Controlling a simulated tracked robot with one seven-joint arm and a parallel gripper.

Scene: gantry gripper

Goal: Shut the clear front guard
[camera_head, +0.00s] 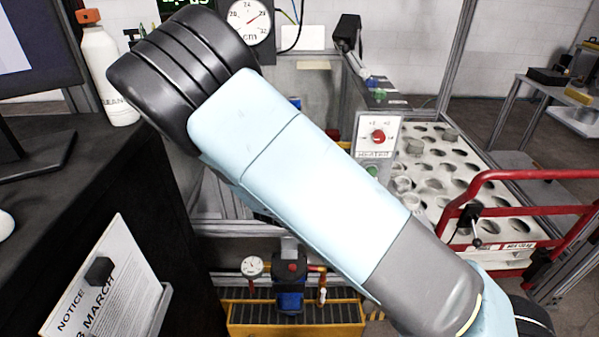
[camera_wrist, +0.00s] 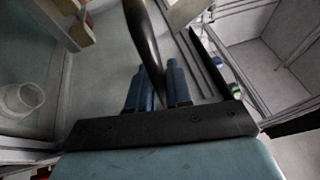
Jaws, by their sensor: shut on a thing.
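In the wrist view my gripper (camera_wrist: 156,70) has its two blue fingers closed around a dark, curved bar (camera_wrist: 143,30), which looks like a handle. The bar runs up out of the picture from between the fingers. A pale panel (camera_wrist: 100,70) lies behind the fingers; I cannot tell for sure whether it is part of the clear guard. In the head view my arm crosses the middle and hides much of the metal-framed enclosure, and my gripper is not visible there. The guard's edges and how far it stands open cannot be made out.
A dark bench (camera_head: 85,160) with a white bottle (camera_head: 105,75) is at left. A pump (camera_head: 290,275) sits low in front.

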